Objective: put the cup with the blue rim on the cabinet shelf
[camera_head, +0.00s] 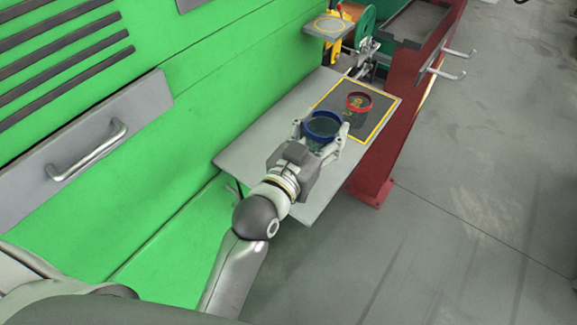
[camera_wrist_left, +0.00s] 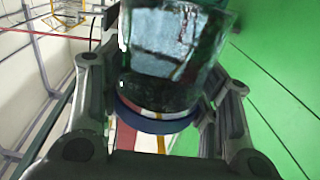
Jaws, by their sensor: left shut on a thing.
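The cup with the blue rim (camera_head: 322,126) is dark, glassy and roughly upright. My left gripper (camera_head: 321,132) is shut on it, one finger on each side. In the left wrist view the cup (camera_wrist_left: 170,60) fills the space between the fingers of the left gripper (camera_wrist_left: 160,100), with its blue rim at the lower end. In the head view the cup overlaps the grey shelf (camera_head: 255,145) along the green cabinet. I cannot tell whether it touches the shelf. My right gripper is not in view.
A cup with a red rim (camera_head: 358,101) stands on a dark, yellow-bordered mat (camera_head: 380,112) just beyond the held cup. A smaller grey ledge (camera_head: 312,31) with a yellow ring is farther back. A red beam (camera_head: 385,160) stands right of the shelf. The shelf's left part is bare.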

